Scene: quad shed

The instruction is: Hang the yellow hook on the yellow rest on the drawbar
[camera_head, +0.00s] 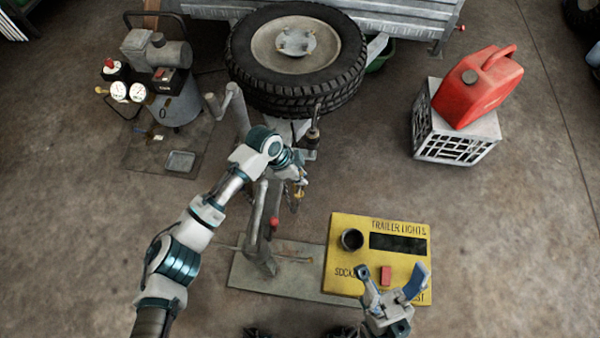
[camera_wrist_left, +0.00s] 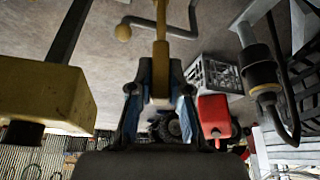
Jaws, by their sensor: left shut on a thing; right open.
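My left gripper (camera_wrist_left: 160,88) is shut on a narrow yellow piece (camera_wrist_left: 160,55), which I take to be the yellow hook, in the left wrist view. The piece runs up from between the blue fingers; its hook shape is not clear. In the head view my left gripper (camera_head: 298,182) is beside the drawbar (camera_head: 256,225), just in front of the spare wheel, and the held piece is too small to make out well. The yellow rest cannot be picked out. My right gripper (camera_head: 392,285) is open and empty, over the front of the yellow test box.
The yellow trailer lights box (camera_head: 345,275) stands right of the drawbar foot. The spare wheel (camera_head: 345,65) is behind. A crate (camera_head: 440,148) with a red fuel can (camera_head: 478,90) is at right, a compressor (camera_head: 180,100) at left. A black plug (camera_wrist_left: 262,75) hangs nearby.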

